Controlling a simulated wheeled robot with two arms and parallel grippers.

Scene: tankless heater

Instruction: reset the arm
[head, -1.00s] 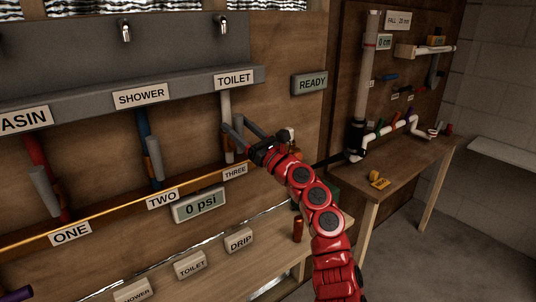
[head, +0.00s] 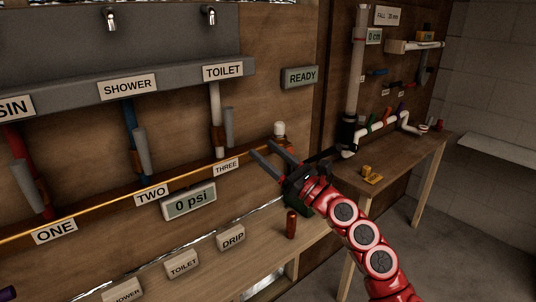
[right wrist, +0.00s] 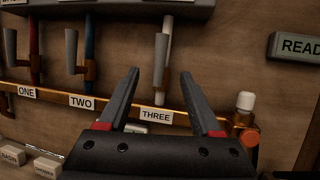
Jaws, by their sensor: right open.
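My right gripper (head: 261,147) is open and empty, at the end of my red arm, in front of the board to the right of the THREE label (head: 226,165). In the right wrist view its two dark fingers (right wrist: 160,73) spread apart, with the grey lever (right wrist: 160,60) of valve three seen beyond them. In the head view that lever (head: 229,127) stands upright beside the white TOILET pipe (head: 214,100), apart from the fingers. Levers one (head: 27,186) and two (head: 142,151) also show. My left gripper does not show.
A copper pipe (head: 100,212) runs along the board to a white-capped fitting (head: 279,129). A gauge (head: 188,202) reads 0 psi and a sign (head: 300,77) reads READY. A bench (head: 210,260) with a red-brown cylinder (head: 291,224) lies below. A second table (head: 410,165) stands right.

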